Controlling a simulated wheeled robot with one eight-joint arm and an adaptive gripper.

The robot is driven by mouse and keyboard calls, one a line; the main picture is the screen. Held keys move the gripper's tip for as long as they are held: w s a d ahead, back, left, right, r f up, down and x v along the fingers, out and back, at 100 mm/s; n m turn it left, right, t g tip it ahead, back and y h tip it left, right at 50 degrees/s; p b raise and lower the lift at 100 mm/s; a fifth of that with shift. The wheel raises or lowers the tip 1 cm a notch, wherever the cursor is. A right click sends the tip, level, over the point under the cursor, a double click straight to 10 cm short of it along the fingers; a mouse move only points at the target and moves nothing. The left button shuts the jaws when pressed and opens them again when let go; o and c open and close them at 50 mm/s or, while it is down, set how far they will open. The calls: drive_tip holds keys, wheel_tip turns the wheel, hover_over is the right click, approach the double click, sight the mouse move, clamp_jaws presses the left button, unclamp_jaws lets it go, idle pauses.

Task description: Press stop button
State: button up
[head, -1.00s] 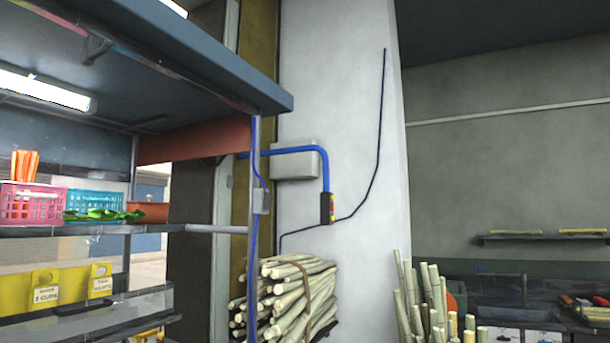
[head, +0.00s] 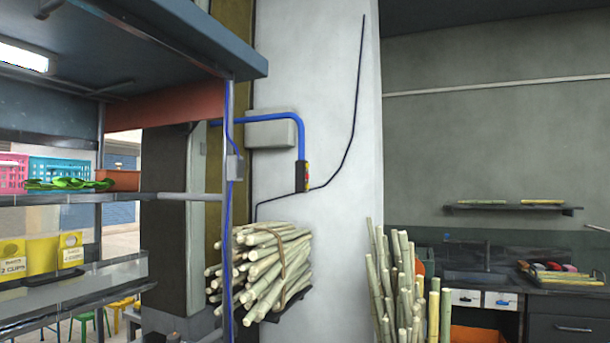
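A small dark switch box (head: 302,176) is fixed to the white pillar in the middle of the head view. It has red and yellow parts on its right-hand face, seen at a steep angle. Single buttons are too small to tell apart. A blue pipe runs down into its top, and a black cable leaves it low down and climbs the pillar to the right. My gripper is not in the head view.
A shelved stall frame (head: 180,197) with baskets fills the left. A cane bundle (head: 265,270) sits on a bracket below the box. Upright canes (head: 405,290) stand right of the pillar, before a sink counter (head: 540,290). A grey box (head: 270,132) hangs on the pillar.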

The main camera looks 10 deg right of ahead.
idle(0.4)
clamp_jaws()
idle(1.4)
